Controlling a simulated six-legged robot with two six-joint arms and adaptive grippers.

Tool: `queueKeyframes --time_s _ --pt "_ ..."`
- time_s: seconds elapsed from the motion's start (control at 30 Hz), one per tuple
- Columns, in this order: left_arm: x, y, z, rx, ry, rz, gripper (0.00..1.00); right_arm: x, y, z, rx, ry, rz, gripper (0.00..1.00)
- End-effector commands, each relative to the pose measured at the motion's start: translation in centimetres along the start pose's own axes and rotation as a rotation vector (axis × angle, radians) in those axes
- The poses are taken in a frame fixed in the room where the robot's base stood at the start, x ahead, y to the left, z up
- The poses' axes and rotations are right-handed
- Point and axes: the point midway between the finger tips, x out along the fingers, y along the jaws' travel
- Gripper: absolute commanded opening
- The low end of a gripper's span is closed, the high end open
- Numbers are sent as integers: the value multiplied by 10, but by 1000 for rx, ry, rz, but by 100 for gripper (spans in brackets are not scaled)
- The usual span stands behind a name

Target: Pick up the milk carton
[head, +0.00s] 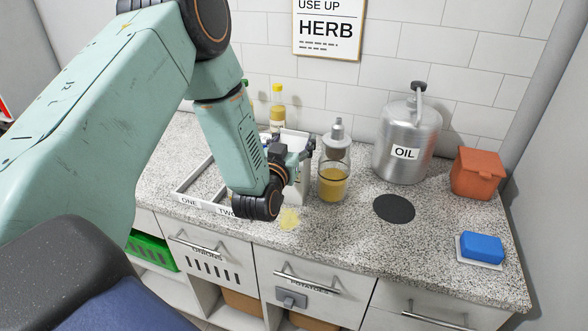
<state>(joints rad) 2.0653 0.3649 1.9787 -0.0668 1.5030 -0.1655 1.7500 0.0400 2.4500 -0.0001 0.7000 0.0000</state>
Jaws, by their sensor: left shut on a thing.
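A white box-shaped carton (302,186), which looks like the milk carton, is at the middle of the counter, mostly hidden behind my left wrist. My left gripper (303,152) reaches it from the front left and is shut on its upper part. Whether the carton's base touches the counter is hidden. My right gripper is not in view.
A jar with yellow contents (333,183) stands close to the carton's right. A yellow-capped bottle (277,107) is behind. A white divided tray (190,190) lies left. A metal oil can (406,140), orange box (478,174) and blue block (482,247) are right. A yellow patch (290,219) marks the counter.

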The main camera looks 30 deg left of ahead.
Motion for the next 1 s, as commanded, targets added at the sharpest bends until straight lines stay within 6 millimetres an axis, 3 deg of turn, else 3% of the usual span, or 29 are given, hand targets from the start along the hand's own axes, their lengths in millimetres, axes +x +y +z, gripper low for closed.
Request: queueKeyframes --time_s 0.4,0.73,0.87,1.0 --pt "0 0 -1 0 3 -1 1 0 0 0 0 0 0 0" --pt "1 -1 -8 -2 5 -2 1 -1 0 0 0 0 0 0" --pt "1 -1 -26 -3 7 -3 1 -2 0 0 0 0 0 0" --pt "1 -1 -56 -4 10 -4 1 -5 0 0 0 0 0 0"
